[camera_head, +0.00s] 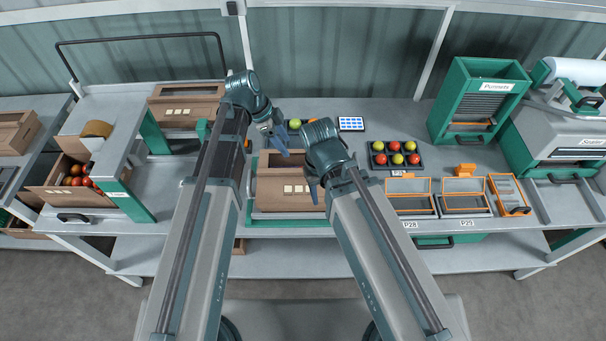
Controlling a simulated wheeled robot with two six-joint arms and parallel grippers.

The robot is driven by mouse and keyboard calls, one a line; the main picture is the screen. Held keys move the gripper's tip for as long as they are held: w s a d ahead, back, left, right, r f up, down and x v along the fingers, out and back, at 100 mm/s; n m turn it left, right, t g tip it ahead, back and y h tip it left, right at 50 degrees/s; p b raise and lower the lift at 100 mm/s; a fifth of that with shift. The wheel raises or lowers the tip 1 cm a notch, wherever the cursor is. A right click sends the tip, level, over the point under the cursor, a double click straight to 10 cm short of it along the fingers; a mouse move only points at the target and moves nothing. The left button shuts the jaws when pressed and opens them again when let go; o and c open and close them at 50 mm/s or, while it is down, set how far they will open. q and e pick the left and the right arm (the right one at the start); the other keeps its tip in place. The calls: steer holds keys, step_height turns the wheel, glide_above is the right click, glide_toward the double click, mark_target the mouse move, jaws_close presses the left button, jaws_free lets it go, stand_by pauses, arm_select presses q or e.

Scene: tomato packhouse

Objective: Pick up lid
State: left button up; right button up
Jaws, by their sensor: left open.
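No part is labelled as a lid. Clear orange-framed panels that may be lids stand at the left orange tray (410,203) marked P28 and the right orange tray (466,203) marked P29. A separate orange-framed piece (508,194) lies right of them. My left gripper (278,148) is open and empty above the back of the brown cardboard box (285,201), left of the trays. My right gripper (314,188) hangs near that box's right side; its jaws are too small to read.
A dark tray (375,161) of red and green tomatoes sits behind the orange trays. A green Punnets dispenser (455,100) and a sealer (570,135) stand right. A box of tomatoes (55,190) is left. Bare bench shows behind the tomato tray.

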arm_select(q)
steer(key=b, duration=0.7)
glide_above(301, 169)
steer(key=a, duration=0.2)
step_height(301, 169, down, 8)
steer(key=shift+s+d+r, duration=0.1)
steer(key=shift+s, duration=0.05)
steer(key=shift+b, duration=0.3)
steer(key=b+x, duration=0.4)
steer(key=x, duration=0.1)
steer(key=shift+b, duration=0.35)
jaws_close()
